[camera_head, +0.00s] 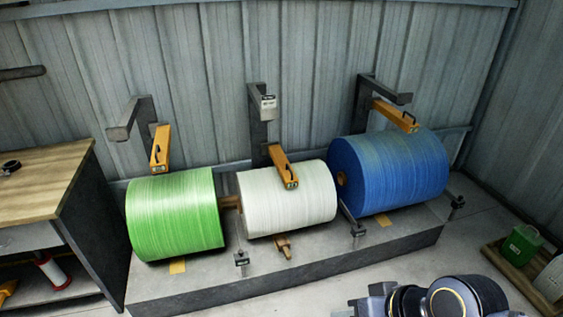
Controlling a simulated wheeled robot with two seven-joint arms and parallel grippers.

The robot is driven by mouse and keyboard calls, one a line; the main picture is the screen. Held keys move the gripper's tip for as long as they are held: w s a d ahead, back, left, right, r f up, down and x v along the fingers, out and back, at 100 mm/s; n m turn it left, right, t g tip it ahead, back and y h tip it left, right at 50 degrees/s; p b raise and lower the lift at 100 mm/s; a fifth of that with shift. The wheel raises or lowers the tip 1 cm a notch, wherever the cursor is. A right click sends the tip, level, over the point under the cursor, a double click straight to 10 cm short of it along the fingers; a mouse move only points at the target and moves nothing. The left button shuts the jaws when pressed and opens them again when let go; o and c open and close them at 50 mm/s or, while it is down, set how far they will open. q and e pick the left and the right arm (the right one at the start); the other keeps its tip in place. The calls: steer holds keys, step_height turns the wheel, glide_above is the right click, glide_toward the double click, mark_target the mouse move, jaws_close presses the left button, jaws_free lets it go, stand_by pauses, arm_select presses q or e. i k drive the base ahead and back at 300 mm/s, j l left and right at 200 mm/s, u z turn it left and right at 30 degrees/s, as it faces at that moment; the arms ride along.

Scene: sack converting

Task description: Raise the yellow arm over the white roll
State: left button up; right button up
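The white roll (290,205) lies on its side in the middle of a low grey stand, between the green and blue rolls. Its yellow arm (283,167) comes forward from a dark post (257,120) behind the roll. The arm slopes down, and its front end with a dark handle lies over the top of the white roll, seemingly touching it. Neither of my grippers shows. A dark, rounded part of what seems to be my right arm is at the bottom right, apart from the rolls.
A green roll (174,215) and a blue roll (392,172) flank the white one, with yellow arms (160,148) and (396,115) of their own. A wood-topped bench (40,180) stands at left. A tray (510,262) with a green container is on the floor at right.

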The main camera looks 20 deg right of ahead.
mark_target(287, 175)
steer(key=i+l+u, duration=0.4)
steer(key=i+l, duration=0.3)
steer(key=i+l+u, duration=0.2)
steer(key=i+l, duration=0.15)
steer(key=i+l+u, duration=0.15)
steer(key=l, duration=0.4)
steer(key=i+l+u, duration=0.2)
steer(key=i+l, duration=0.2)
steer(key=l, duration=0.1)
